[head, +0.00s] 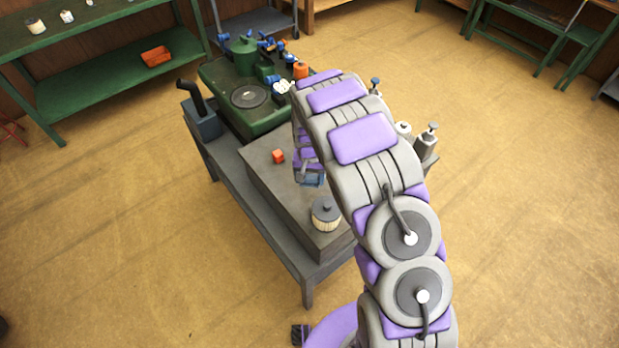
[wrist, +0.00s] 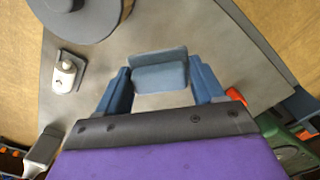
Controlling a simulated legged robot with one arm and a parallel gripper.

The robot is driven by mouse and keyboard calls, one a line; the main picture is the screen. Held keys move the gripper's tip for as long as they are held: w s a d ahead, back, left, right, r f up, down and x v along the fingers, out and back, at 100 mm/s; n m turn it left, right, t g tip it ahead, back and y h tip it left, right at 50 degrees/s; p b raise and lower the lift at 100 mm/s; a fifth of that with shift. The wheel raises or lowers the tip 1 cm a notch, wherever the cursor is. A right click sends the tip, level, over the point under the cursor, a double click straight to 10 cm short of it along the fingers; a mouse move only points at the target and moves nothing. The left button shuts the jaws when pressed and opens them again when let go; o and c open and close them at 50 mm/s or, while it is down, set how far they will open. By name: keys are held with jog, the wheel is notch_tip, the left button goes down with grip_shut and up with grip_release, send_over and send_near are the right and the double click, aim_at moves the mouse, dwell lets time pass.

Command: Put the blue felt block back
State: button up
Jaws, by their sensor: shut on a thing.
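The blue felt block (wrist: 160,74) is a small grey-blue piece between the fingers of my gripper (wrist: 160,85) in the wrist view. My gripper is shut on it, one blue finger at each side. In the head view my gripper (head: 311,180) hangs over the raised grey platform (head: 262,178) of the bench, between a small orange piece and a pleated filter. The block's gap to the platform cannot be told. My arm hides part of the platform's right side.
The pleated filter (head: 326,214) stands at the platform's near corner, and the orange piece (head: 278,156) lies left of my gripper. The green mower body (head: 243,82) is behind. A dark holder (head: 203,122) stands left, and a pump bottle (head: 427,143) right.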

jog(key=shift+a, duration=0.3)
jog(key=shift+d, duration=0.3)
